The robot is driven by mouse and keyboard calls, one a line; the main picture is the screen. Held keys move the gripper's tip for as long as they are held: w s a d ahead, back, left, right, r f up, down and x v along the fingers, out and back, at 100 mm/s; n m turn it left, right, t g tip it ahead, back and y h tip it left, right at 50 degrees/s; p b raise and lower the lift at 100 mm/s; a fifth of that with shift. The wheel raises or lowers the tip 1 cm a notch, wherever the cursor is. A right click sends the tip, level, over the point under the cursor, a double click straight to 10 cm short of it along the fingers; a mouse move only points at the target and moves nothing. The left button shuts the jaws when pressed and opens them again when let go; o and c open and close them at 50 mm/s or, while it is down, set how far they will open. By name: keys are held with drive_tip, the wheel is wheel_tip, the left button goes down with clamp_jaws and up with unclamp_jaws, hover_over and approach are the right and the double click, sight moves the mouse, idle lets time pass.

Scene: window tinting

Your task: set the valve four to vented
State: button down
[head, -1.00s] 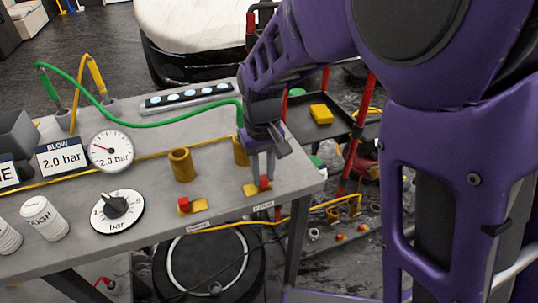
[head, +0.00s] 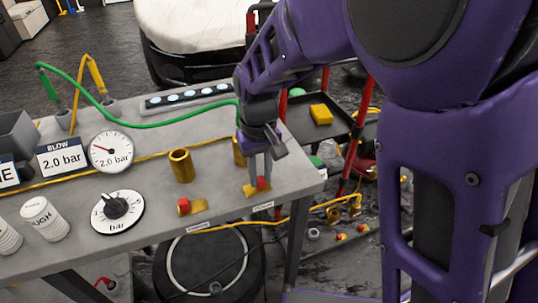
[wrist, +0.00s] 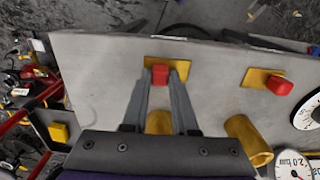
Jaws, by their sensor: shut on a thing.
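The valve at the table's right end has a red handle (head: 262,183) on a yellow base plate (head: 250,190). My gripper (head: 261,178) points down over it and is shut on the red handle. In the wrist view the two grey fingers (wrist: 165,70) close on the sides of the red handle (wrist: 160,75), above its yellow plate (wrist: 182,66). A second valve with a red handle (head: 184,205) sits to the left, apart from my gripper. Small labels (head: 263,207) at the table edge are too small to read, so I cannot tell the valve numbers.
Brass cylinders (head: 181,166) stand behind the valves, one partly hidden by my gripper. A bar dial (head: 116,208), a pressure gauge (head: 110,151) and a green hose (head: 150,123) are on the grey table (head: 215,215). A black tray (head: 335,128) stands beyond the table's right end.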

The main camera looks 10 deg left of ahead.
drive_tip(key=shift+s+a, duration=0.35)
drive_tip(key=shift+a, duration=0.25)
drive_tip(key=shift+s+a, duration=0.35)
drive_tip(key=shift+a, duration=0.25)
drive_tip(key=c, duration=0.7)
unclamp_jaws()
drive_tip(key=shift+a, duration=0.1)
wheel_tip(320, 180, up, 17)
drive_tip(key=p, duration=0.3)
drive_tip(key=shift+r, duration=0.2)
